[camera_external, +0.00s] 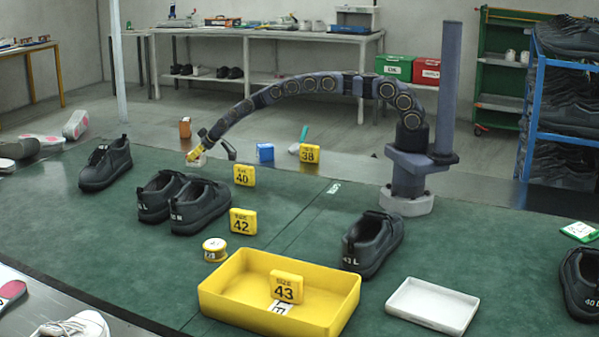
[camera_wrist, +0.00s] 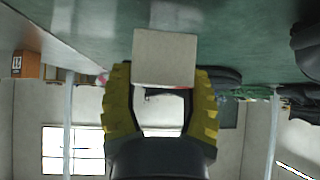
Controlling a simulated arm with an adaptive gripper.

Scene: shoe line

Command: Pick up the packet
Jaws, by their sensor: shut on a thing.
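My gripper (camera_external: 197,152) is at the left end of my outstretched arm, above the far left part of the green table. In the wrist view its two yellow ribbed fingers (camera_wrist: 160,105) are shut on a plain grey-beige packet (camera_wrist: 164,57), which sits between the fingertips. In the external view the packet is small and pale at the fingertips and hard to make out. I cannot tell whether it still touches the surface below.
Dark shoes (camera_external: 200,207) stand near my gripper, with another shoe (camera_external: 105,164) to their left. Yellow size cards (camera_external: 244,175), a yellow tray (camera_external: 225,307) and a white tray (camera_external: 433,306) are on the green table. An orange-brown box (camera_external: 185,128) and a blue box (camera_external: 265,152) stand behind.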

